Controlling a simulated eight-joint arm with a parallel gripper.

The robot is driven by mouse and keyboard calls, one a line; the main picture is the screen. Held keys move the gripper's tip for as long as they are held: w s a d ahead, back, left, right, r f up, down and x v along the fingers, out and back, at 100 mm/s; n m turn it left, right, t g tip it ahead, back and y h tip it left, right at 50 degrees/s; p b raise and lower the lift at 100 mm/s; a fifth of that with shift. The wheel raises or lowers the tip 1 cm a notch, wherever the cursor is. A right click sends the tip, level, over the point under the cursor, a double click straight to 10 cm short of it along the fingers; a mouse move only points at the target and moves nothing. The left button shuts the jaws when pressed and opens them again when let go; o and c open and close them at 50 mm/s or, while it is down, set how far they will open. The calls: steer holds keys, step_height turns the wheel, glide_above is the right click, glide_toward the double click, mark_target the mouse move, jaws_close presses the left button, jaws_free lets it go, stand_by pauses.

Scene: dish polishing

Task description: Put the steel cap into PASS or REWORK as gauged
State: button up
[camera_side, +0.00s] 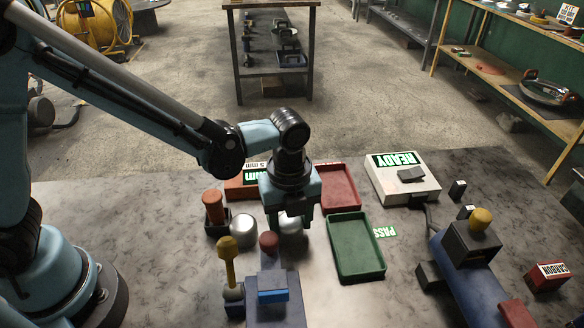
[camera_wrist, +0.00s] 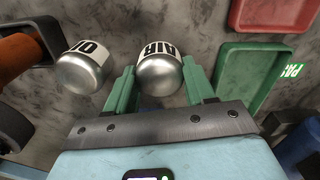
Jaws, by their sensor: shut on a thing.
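A steel cap (camera_wrist: 160,76) with a white band lettered "AIR" sits between my gripper's (camera_wrist: 160,86) two green fingers in the wrist view; they are shut on it. In the side view my gripper (camera_side: 291,222) points down over the table and partly hides this cap (camera_side: 291,227). I cannot tell whether it touches the table. A second steel cap (camera_wrist: 80,72), its lettering partly hidden, stands to the left; it shows in the side view (camera_side: 242,230). The green tray (camera_side: 341,256), beside a PASS sign (camera_side: 384,231), is empty. The red tray (camera_side: 354,206) behind it looks empty; no REWORK lettering is readable.
A white box (camera_side: 425,187) with a READY display stands behind right. An orange-red box (camera_side: 233,189) with a partly hidden "5 mm" label is behind my gripper. An orange-handled tool (camera_side: 213,207) stands left. A blue machine (camera_side: 478,283) is front right.

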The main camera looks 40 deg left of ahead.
mark_target(292, 220)
steer(key=shift+r, duration=0.1)
step_height(292, 220, up, 9)
steer(key=shift+r, duration=0.1)
steer(key=shift+w+d+r, duration=0.15)
steer(key=shift+d+r, duration=0.05)
steer(key=w+d+r, duration=0.2)
steer(key=w+d, duration=0.2)
steer(key=d, duration=0.5)
steer(key=w+a+f, duration=0.2)
steer(key=w, duration=0.1)
steer(key=w+a+f, duration=0.2)
steer(key=w, duration=0.1)
steer(key=w+a+f, duration=0.2)
steer(key=w+f, duration=0.1)
steer(key=shift+a, duration=0.35)
steer(key=shift+w+f, duration=0.1)
steer(key=shift+f, duration=1.95)
steer(key=shift+f, duration=0.1)
